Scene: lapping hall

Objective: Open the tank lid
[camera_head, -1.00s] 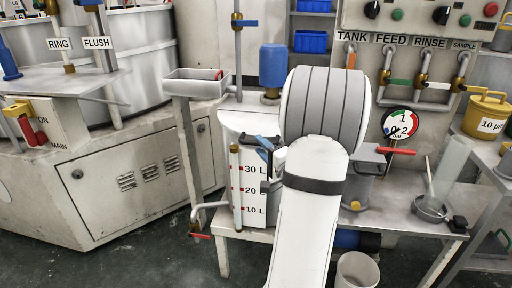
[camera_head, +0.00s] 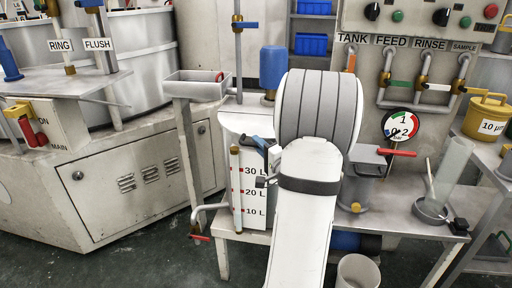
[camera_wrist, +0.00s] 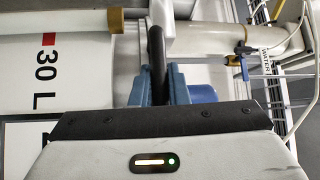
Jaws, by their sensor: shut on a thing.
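The white tank (camera_head: 257,205) with the 10, 20 and 30 L marks stands in the middle of the head view. Its pale top (camera_head: 235,122) shows left of my arm; the rest of the lid is mostly hidden behind the arm. The tank's side with "30 L" (camera_wrist: 30,75) fills the left of the wrist view. My gripper (camera_wrist: 158,85) has blue fingers on both sides of a dark bar (camera_wrist: 156,45), which looks like the lid's handle, and is shut on it. In the head view my gripper (camera_head: 257,143) is at the tank's upper edge, partly hidden.
A sight tube (camera_head: 236,190) runs up the tank's front left. A grey tray (camera_head: 195,90) stands at the left. A blue bottle (camera_head: 273,68) is behind the tank. A gauge (camera_head: 400,125) and a red-handled valve (camera_head: 398,152) are to the right.

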